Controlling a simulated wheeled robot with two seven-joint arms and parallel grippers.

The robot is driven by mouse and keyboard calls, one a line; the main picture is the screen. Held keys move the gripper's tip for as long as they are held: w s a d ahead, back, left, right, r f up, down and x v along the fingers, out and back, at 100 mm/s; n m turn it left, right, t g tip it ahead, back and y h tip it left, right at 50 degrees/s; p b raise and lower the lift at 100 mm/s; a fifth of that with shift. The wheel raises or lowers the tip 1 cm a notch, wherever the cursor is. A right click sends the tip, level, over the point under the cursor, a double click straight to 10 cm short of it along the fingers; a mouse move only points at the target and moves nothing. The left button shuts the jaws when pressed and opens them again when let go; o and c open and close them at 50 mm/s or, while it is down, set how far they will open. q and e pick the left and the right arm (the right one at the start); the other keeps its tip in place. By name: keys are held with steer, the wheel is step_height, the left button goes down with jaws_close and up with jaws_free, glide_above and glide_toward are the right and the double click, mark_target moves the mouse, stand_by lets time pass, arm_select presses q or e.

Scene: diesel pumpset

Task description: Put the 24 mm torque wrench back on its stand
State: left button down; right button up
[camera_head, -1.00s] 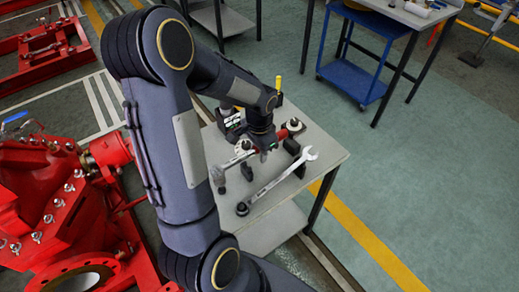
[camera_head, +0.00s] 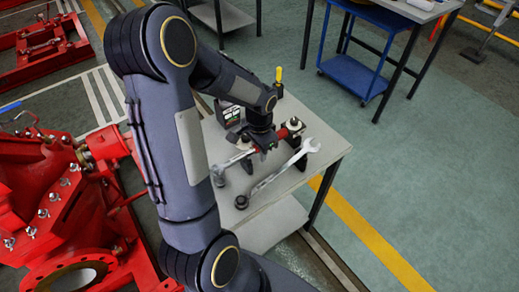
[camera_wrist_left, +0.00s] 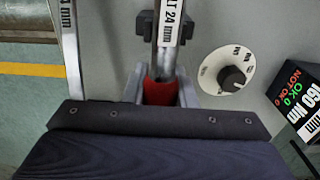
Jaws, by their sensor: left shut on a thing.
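The torque wrench (camera_head: 241,157) has a bright steel shaft and a red handle. My left gripper (camera_head: 263,144) is shut on the red handle, and the wrench lies across the stand above the table. In the left wrist view the handle (camera_wrist_left: 160,92) sits between my fingers (camera_wrist_left: 161,97), and a "24 mm" label shows on the shaft. The black stand (camera_head: 300,160) has upright supports; one black cradle (camera_wrist_left: 145,24) flanks the shaft. I cannot tell whether the wrench rests on it. My right gripper is not in view.
A combination spanner (camera_head: 282,175) lies just in front of the stand on the grey table (camera_head: 325,150). A black display box (camera_wrist_left: 300,95) and a round dial (camera_wrist_left: 228,70) are to the right in the wrist view. Red pump machinery (camera_head: 60,200) stands at left.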

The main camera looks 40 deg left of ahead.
arm_select(q)
steer(key=shift+f+b, duration=0.9)
steer(key=shift+f, duration=0.1)
stand_by(0.7)
steer(key=c, duration=1.1)
jaws_free()
step_height(320, 180, up, 7)
steer(key=shift+r+p, duration=0.1)
steer(key=shift+p, duration=0.2)
steer(key=shift+r, duration=0.35)
